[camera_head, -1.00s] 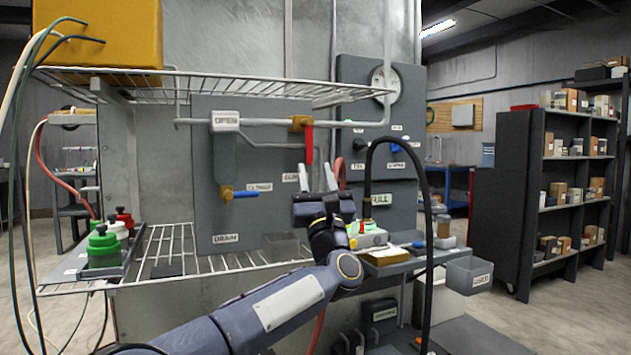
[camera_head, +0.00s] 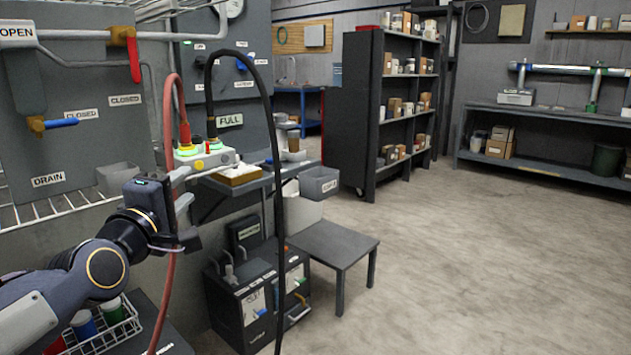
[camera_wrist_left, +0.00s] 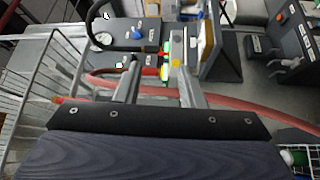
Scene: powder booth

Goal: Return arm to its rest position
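My left arm comes in from the lower left in the head view. Its gripper (camera_head: 184,189) is in front of the grey panels, close to the red hose (camera_head: 169,250). In the left wrist view the two fingers of the gripper (camera_wrist_left: 160,68) stand apart with nothing held between them. The red hose crosses behind the fingers there; I cannot tell whether it touches them. My right arm and gripper are not in view.
A small device with lit buttons (camera_head: 205,158) sits on a shelf beyond the gripper. A black hose (camera_head: 275,170) loops down in front. A wire rack (camera_head: 50,218) is at left, a bottle basket (camera_head: 103,335) below. Open floor (camera_head: 460,260) lies right.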

